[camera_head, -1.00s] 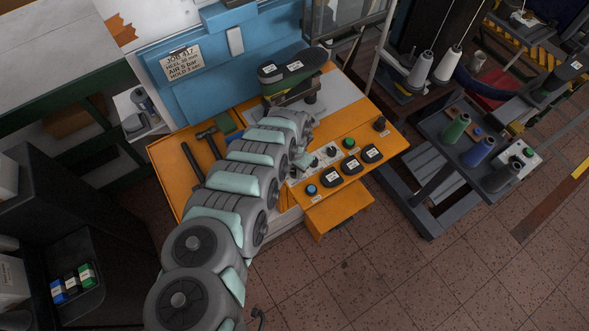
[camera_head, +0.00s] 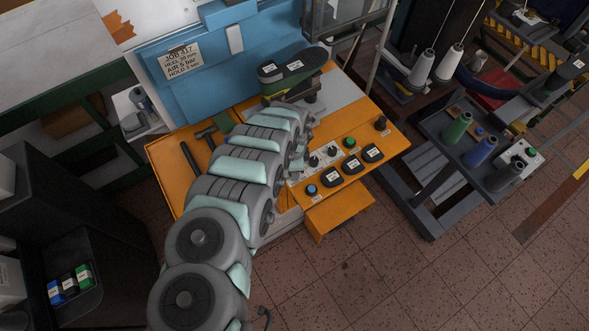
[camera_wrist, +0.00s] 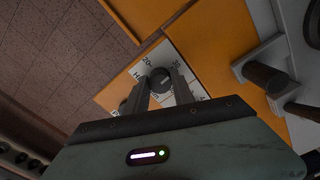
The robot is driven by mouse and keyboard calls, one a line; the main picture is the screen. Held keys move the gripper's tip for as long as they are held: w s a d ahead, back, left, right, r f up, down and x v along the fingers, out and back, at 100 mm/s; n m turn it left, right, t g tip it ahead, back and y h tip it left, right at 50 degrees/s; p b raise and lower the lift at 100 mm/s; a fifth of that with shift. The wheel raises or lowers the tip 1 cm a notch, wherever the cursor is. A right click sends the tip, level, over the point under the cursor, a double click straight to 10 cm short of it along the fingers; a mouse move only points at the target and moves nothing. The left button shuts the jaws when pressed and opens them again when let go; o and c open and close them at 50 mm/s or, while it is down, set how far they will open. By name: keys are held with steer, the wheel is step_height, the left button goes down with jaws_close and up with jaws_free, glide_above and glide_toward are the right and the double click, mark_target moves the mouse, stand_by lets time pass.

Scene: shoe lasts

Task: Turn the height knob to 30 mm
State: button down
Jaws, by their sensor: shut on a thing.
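The height knob (camera_wrist: 160,77) is a round black knob on a white scale plate (camera_wrist: 190,62), seen in the wrist view. I cannot make out which mark the knob points to. In the head view my arm hides the gripper and this knob; part of the white panel (camera_head: 296,177) shows beside it.
The orange bench (camera_head: 350,128) carries a blue button (camera_head: 311,190), black switches (camera_head: 332,176), a green button (camera_head: 350,142) and a dark upright knob (camera_head: 380,123). A shoe last (camera_head: 292,72) stands behind. A hammer (camera_head: 210,137) lies left of my arm. A job card (camera_head: 181,62) hangs behind.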

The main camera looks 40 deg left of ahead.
steer(key=shift+m, duration=0.4)
steer(key=c, duration=1.1)
jaws_free()
steer(key=shift+o, duration=0.2)
step_height(320, 180, up, 11)
steer(key=shift+w+f, duration=0.1)
